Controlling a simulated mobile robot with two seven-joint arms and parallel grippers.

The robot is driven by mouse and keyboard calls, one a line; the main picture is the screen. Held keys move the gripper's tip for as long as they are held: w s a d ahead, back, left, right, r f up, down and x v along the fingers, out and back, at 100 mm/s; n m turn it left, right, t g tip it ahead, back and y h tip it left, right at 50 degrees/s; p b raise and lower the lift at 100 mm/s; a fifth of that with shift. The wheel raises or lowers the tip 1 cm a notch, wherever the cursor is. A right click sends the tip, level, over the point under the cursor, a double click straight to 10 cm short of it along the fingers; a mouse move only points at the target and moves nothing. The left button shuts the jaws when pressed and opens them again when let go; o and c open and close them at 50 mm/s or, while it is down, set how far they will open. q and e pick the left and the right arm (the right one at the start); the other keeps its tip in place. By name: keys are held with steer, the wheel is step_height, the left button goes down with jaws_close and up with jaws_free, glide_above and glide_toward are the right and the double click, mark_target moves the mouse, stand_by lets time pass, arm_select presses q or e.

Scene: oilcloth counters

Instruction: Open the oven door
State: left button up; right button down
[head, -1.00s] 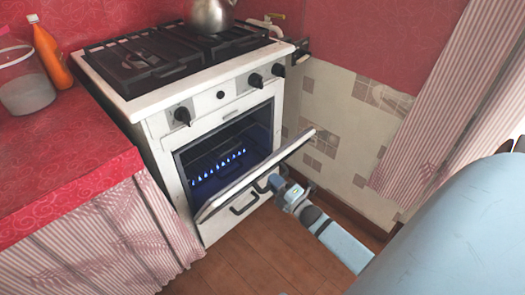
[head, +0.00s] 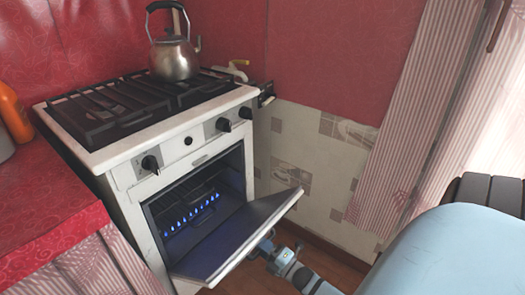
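The white oven (head: 128,200) stands against the wall with its door (head: 235,238) tilted outward and down, partly open. The door's dark inner face shows, and a row of blue flames (head: 190,215) burns inside the oven. My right gripper (head: 262,244) is low at the outer side of the door, close to its front edge on the right. The door partly hides the fingers, so I cannot tell whether they are shut or touching it. The door's handle is hidden. My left gripper is not in view.
A metal kettle (head: 175,57) stands on the black hob grates (head: 118,112). A red counter (head: 45,215) with an orange bottle (head: 14,115) adjoins the oven on the left. A tiled wall (head: 310,150) and striped curtain (head: 400,150) are to the right.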

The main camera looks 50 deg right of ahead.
steer(key=c, duration=1.1)
jaws_free()
steer(key=shift+o, duration=0.2)
